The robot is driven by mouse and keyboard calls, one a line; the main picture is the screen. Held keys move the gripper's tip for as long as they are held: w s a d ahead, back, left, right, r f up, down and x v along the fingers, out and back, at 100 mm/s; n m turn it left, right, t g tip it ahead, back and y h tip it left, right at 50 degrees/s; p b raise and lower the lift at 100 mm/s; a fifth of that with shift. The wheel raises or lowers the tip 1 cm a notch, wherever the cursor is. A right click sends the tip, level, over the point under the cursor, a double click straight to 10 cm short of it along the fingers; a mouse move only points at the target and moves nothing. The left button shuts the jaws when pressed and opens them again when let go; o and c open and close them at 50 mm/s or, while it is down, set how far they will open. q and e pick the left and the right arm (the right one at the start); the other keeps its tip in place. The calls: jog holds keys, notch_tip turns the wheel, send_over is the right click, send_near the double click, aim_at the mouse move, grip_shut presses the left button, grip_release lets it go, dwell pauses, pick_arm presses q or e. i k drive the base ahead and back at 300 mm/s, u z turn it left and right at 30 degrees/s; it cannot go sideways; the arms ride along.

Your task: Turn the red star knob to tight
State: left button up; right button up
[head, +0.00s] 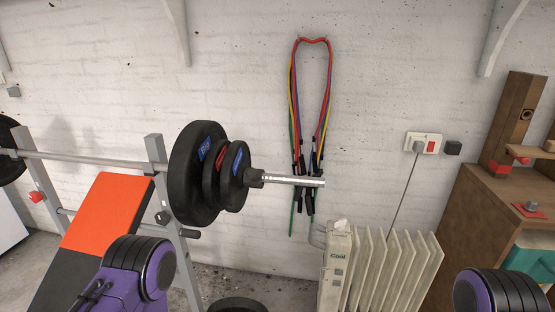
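I cannot pick out a red star knob for certain. A small red piece (36,196) sits on the bench's left post, too small to make out its shape. A flat red piece (541,213) with a grey knob on it lies on the wooden cabinet at the right, and another red piece (498,170) is behind it. A black collar (253,178) sits on the barbell sleeve outside the plates. Only purple and black parts of my arms show at the bottom left and bottom right. Neither gripper's fingers are in view.
The barbell (90,161) rests on a grey rack (156,150) with black plates (192,178), over an orange and black bench (104,212). A cream radiator (385,265) stands right of centre below hanging bands (293,95). The wooden cabinet (478,215) borders the right.

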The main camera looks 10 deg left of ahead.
aim_at(36, 197)
jog(key=u, duration=1.6)
